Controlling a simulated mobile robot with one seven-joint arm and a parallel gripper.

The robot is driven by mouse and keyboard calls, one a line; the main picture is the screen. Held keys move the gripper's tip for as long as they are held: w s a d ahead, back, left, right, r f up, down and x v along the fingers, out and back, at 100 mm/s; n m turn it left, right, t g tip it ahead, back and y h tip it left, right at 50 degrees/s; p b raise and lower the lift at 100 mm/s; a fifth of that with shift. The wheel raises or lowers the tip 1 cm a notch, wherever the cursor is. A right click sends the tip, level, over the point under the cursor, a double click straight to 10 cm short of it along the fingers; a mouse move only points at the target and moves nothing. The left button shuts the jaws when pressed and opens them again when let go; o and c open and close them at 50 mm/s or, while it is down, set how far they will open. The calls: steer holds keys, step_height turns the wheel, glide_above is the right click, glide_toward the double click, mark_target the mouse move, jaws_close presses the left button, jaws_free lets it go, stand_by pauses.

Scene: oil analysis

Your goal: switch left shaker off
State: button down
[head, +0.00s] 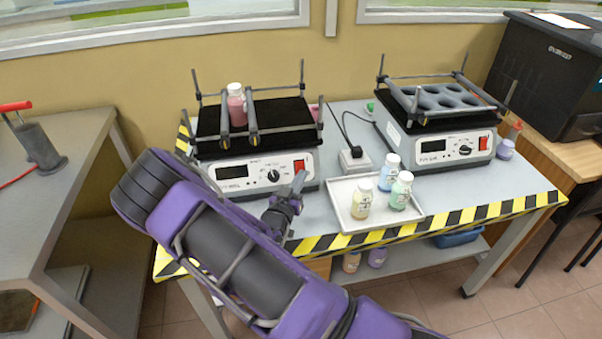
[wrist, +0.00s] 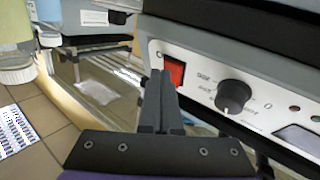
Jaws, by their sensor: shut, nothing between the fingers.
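The left shaker (head: 256,178) is a white and grey unit with a display, a dark knob (head: 273,175) and a red switch (head: 299,165). Its black platform (head: 270,116) carries a bottle with pink-red contents (head: 236,103) between bars. My gripper (head: 299,182) is shut and empty in front of the panel, at the switch. In the wrist view, the fingertips (wrist: 161,76) are at the left edge of the red switch (wrist: 175,72) and partly cover it. The knob (wrist: 233,96) is to the right. I cannot tell whether the fingertips touch the switch.
A white tray (head: 343,225) with three bottles stands right of my gripper. A power adapter (head: 355,160) lies behind it. A second shaker (head: 437,143) stands at the right with an empty holder. Yellow-black tape (head: 455,217) marks the table's front edge.

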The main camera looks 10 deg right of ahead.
steer(key=shift+s+r, duration=0.35)
steer(key=shift+s, duration=0.2)
steer(key=s+r+p, duration=0.1)
steer(key=s, duration=0.1)
steer(key=s+r+p, duration=0.1)
steer(key=s+r, duration=0.1)
stand_by(0.4)
stand_by(0.3)
